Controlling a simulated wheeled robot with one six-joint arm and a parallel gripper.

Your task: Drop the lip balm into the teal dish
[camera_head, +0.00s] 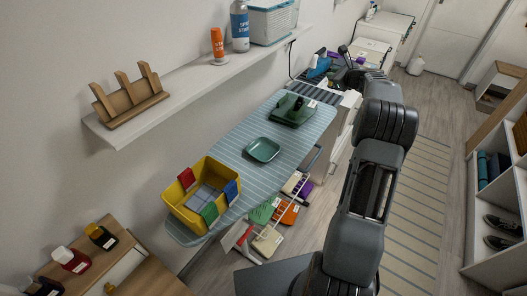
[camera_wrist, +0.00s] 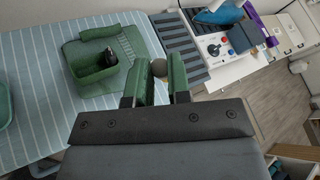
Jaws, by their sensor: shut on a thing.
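The teal dish (camera_head: 263,149) lies empty on the striped ironing board; part of it shows at the left edge of the wrist view (camera_wrist: 4,106). My gripper (camera_wrist: 160,76) is shut on a small round grey-brown thing (camera_wrist: 159,67), which appears to be the lip balm. Only its rounded end shows between the green-faced fingers. In the wrist view the gripper is to the right of the dish, well apart from it, by the board's edge. In the head view my arm hides the gripper and the held thing.
A green open box (camera_wrist: 97,70) holding a dark thing stands on a green mat (camera_wrist: 132,42) on the board (camera_head: 228,148). A yellow basket (camera_head: 172,198) stands at its near end. A shelf (camera_head: 185,82) with a wooden rack, bottles and a bin overhangs the left side.

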